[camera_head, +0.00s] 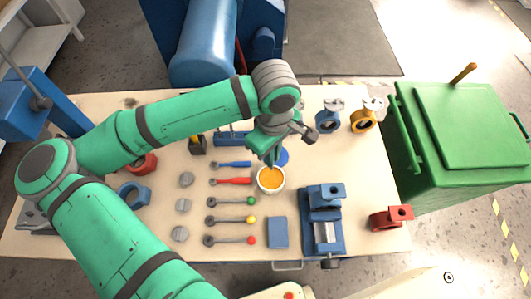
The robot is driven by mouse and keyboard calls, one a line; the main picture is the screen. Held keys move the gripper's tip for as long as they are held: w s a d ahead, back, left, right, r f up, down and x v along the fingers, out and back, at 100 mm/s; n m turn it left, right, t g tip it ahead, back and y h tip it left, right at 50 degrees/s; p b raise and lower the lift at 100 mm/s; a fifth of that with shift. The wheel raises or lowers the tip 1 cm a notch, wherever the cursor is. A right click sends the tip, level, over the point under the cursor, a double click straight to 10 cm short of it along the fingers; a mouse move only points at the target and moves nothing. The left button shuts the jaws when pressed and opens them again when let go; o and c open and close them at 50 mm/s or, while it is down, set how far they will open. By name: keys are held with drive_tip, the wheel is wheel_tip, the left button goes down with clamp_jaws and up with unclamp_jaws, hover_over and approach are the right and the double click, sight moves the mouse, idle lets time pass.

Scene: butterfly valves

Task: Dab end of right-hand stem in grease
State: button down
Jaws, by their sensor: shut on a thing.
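My gripper (268,156) is green and hangs point-down over the white grease pot (259,187), which holds orange-yellow grease (270,175). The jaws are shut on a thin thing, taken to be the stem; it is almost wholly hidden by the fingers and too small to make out. The fingertips look to be at or just above the back of the pot's rim; I cannot tell whether anything touches the grease. A blue round piece (282,156) shows just behind the pot.
Blue (327,121) and yellow (364,121) valves stand behind. A green bin (455,130) flanks the table.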

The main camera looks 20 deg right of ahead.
sight(271, 169)
drive_tip(key=shift+f, duration=2.9)
drive_tip(key=shift+w, duration=0.1)
drive_tip(key=shift+d, duration=0.1)
drive_tip(key=shift+s, duration=0.2)
drive_tip(key=shift+w+f, duration=0.15)
drive_tip(key=shift+f, duration=0.3)
